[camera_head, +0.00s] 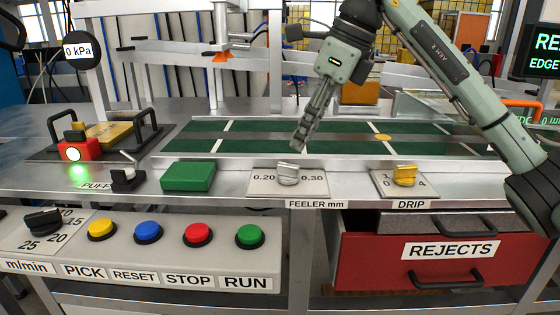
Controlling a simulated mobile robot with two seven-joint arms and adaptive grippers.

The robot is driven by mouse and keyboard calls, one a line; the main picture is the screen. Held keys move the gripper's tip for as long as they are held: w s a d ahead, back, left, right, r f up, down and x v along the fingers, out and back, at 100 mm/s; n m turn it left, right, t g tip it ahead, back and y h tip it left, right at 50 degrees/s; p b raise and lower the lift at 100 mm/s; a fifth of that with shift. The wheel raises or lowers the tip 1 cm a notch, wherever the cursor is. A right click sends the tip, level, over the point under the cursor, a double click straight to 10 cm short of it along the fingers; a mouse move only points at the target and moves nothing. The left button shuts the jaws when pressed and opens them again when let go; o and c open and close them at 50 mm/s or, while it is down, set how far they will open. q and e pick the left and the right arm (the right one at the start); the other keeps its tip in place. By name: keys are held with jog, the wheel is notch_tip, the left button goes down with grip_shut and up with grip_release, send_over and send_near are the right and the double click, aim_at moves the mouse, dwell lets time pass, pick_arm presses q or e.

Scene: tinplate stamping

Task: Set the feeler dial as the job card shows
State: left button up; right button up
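The feeler dial (288,174) is a silver knob on a pale plate above the label "FEELER mm". The mark 0.20 is to its left and 0.30 to its right. Any mark behind the knob is hidden, and I cannot tell which value it points to. My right gripper (297,147) comes down from above with its fingertips just above and behind the dial, apart from it in the picture. Its fingers overlap in a narrow bundle, so I cannot tell whether it is open. My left gripper is not in view. I see no readable job card.
A yellow DRIP dial (404,175) sits right of the feeler dial, and a green block (188,177) to its left. Several coloured buttons and a black speed knob (43,221) are on the front panel. The red REJECTS drawer (440,262) is below right. A green-lit screen (543,52) is cut off.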

aim_at(289, 164)
jog(key=x, duration=0.6)
jog(key=shift+a+f, duration=0.2)
jog(key=shift+f, duration=0.05)
grip_shut()
